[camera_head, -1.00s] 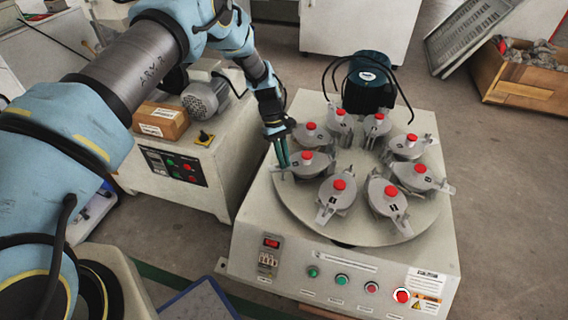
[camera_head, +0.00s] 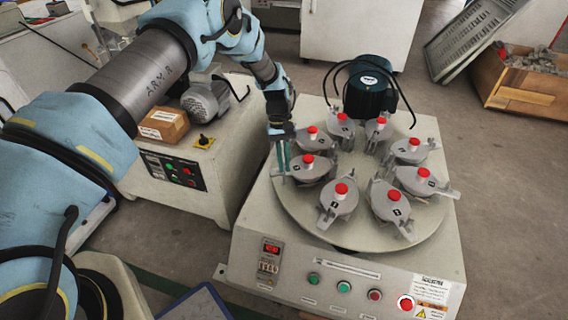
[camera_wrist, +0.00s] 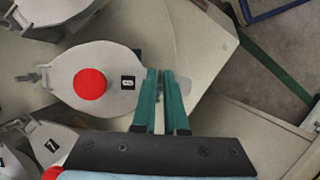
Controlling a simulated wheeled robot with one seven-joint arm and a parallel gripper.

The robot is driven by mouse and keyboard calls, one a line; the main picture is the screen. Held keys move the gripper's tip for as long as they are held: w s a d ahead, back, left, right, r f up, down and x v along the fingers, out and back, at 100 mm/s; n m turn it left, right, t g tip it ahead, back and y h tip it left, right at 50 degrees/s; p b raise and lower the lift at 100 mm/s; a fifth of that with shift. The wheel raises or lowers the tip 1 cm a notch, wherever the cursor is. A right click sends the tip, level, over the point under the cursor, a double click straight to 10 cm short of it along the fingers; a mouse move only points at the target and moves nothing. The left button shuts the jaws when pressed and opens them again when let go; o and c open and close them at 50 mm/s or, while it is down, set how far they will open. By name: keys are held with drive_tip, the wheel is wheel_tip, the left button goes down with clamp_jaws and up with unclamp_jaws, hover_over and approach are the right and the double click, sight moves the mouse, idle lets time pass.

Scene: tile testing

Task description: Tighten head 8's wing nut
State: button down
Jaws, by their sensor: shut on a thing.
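The head under my gripper is a grey teardrop-shaped casting with a red knob (camera_head: 310,168) on the left of the round plate. In the wrist view this head (camera_wrist: 65,78) has a small label that looks like 8, though the digit is hard to read. My gripper (camera_head: 281,170) points down at the head's outer left end. In the wrist view its two teal fingers (camera_wrist: 160,75) are nearly together at the head's label end. They are shut on the wing nut there, which they hide almost completely.
Several similar red-knobbed heads ring the round plate (camera_head: 345,236); one labelled 7 (camera_wrist: 45,142) is close by in the wrist view. A dark green motor (camera_head: 369,88) with black cables stands behind. Buttons line the machine's front. A second machine (camera_head: 187,160) stands left.

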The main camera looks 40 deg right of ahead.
drive_tip(key=c, duration=1)
unclamp_jaws()
drive_tip(key=shift+o, duration=0.2)
drive_tip(key=v, duration=1)
drive_tip(key=shift+w+r, duration=0.25)
drive_tip(key=shift+r, duration=0.1)
drive_tip(key=shift+d, duration=0.1)
